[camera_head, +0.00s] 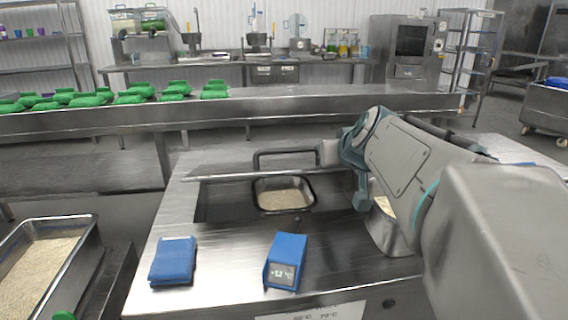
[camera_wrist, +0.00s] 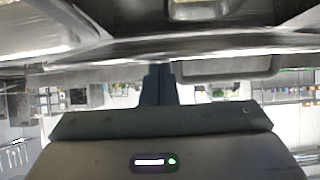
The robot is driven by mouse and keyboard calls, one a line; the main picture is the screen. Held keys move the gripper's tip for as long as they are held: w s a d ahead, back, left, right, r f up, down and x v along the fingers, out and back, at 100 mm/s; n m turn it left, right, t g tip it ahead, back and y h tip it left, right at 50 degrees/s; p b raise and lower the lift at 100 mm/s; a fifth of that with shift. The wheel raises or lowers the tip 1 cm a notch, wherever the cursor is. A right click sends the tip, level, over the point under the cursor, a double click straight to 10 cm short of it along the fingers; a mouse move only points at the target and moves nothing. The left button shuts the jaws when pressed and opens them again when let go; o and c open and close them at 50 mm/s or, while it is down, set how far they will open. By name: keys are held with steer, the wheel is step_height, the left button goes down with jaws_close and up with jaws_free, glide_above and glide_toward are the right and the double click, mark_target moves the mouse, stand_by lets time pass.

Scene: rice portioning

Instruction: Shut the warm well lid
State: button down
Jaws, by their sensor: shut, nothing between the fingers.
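The warm well (camera_head: 228,205) is a recess in the steel counter, uncovered at its front, with a black-rimmed pan (camera_head: 262,207) of rice in it. The lid's steel edge (camera_head: 225,178) runs along the back of the opening, and a black bar handle (camera_head: 283,152) stands behind it. My arm reaches in from the right and ends beside the handle's right end. In the wrist view my gripper (camera_wrist: 160,84) has its dark fingers together and empty. I cannot tell whether they touch the handle.
A blue cloth (camera_head: 173,261) and a blue temperature box (camera_head: 286,262) sit on the counter's front. A metal cylinder (camera_head: 388,232) stands right of the well, partly behind my arm. A rice tray (camera_head: 88,245) is at far left. A long bench (camera_head: 260,108) with green items lies behind.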

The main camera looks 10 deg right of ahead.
steer(key=shift+s+f+b, duration=0.35)
steer(key=shift+f+b, duration=0.45)
steer(key=shift+s+f+b, duration=0.3)
steer(key=shift+f+b, duration=0.45)
steer(key=shift+b, duration=0.05)
